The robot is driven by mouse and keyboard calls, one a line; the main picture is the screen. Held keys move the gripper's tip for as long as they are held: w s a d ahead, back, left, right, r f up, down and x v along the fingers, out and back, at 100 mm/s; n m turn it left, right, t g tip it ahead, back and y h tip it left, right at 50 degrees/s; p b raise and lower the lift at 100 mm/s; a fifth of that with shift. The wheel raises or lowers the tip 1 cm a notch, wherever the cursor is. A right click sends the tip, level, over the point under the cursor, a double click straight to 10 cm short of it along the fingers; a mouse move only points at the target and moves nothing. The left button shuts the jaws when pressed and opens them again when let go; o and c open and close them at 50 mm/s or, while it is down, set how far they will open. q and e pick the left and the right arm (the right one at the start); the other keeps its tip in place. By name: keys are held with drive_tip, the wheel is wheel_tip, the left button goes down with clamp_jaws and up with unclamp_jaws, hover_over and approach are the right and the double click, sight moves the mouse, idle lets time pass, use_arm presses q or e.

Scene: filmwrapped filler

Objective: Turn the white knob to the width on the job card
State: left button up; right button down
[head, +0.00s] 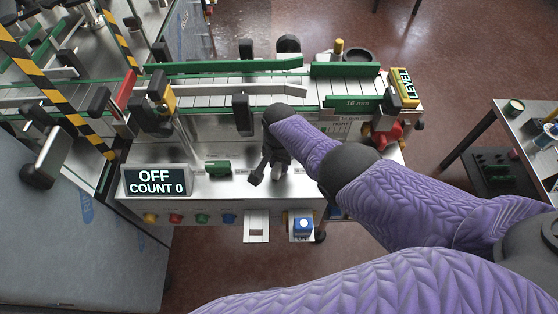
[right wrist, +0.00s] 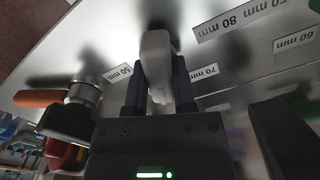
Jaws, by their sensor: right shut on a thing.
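In the right wrist view, a pale grey-white knob (right wrist: 155,52) sits between the two dark fingers of my right gripper (right wrist: 158,80), which is shut on it. Width labels lie around the knob: a 50 mm label (right wrist: 117,72) and a 70 mm label (right wrist: 205,73). The knob's pointing direction is unclear. My left gripper is out of view.
A display (head: 156,181) reads OFF, COUNT 0. Green guide rails (head: 225,66) run along the conveyor behind. An orange-handled part (right wrist: 40,98) stands close by. Coloured buttons (head: 175,218) line the front.

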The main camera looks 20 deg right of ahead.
drive_tip(key=shift+w+r+m, duration=0.1)
drive_tip(key=shift+m, duration=0.6)
drive_tip(key=shift+c, duration=2.2)
unclamp_jaws()
wheel_tip(320, 180, up, 10)
drive_tip(key=p, duration=0.8)
